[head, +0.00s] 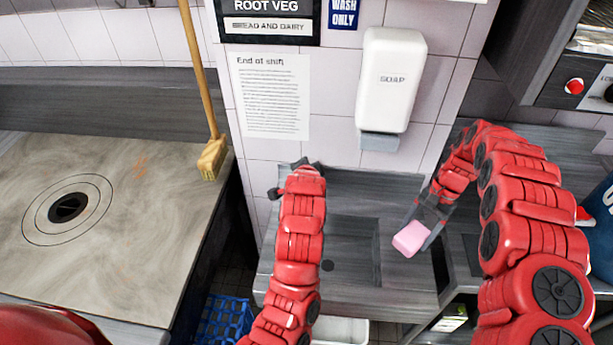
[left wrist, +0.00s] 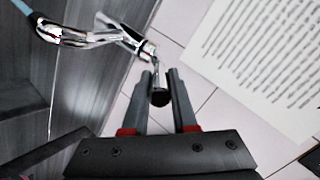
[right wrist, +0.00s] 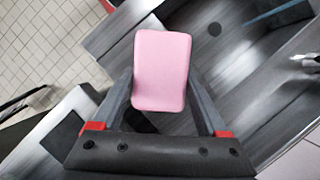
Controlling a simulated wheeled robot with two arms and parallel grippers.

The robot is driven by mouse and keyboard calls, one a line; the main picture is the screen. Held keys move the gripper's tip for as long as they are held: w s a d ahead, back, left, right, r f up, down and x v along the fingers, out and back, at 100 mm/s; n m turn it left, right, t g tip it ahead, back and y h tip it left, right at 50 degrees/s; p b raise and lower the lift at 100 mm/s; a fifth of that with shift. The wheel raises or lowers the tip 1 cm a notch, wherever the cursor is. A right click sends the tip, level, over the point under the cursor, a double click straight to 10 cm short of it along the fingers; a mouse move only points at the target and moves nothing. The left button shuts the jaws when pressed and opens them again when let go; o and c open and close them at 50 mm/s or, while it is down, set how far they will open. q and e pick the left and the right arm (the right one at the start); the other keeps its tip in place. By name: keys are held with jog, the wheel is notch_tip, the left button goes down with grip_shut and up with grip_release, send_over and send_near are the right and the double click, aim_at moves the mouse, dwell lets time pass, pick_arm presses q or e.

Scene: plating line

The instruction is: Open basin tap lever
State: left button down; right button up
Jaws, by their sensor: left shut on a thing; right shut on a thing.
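The chrome basin tap (left wrist: 85,38) shows in the left wrist view, with its spout at the upper left. Its lever ends in a dark knob (left wrist: 159,97). My left gripper (left wrist: 162,80) is shut on this knob, one finger on each side. In the head view my left gripper (head: 304,166) is at the wall behind the basin (head: 358,232), and my arm hides the tap. A thin pale line runs down from the spout; I cannot tell whether it is water. My right gripper (head: 427,222) is shut on a pink block (head: 411,239), also in the right wrist view (right wrist: 161,70), above the basin's right side.
A white soap dispenser (head: 391,80) and a printed notice (head: 271,97) are on the tiled wall. A worktop with a round ring (head: 130,245) stands at the left, with a broom (head: 212,158) at its edge. A blue crate (head: 222,322) is below.

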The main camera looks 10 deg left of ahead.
pick_arm(q)
jog(key=shift+w+r+g, duration=0.1)
jog(key=shift+w+g, duration=0.1)
jog(key=shift+g, duration=0.3)
pick_arm(e)
jog(key=shift+f, duration=0.1)
pick_arm(q)
jog(key=c, duration=1)
grip_release()
jog(key=o, duration=0.3)
jog(key=shift+r, duration=0.15)
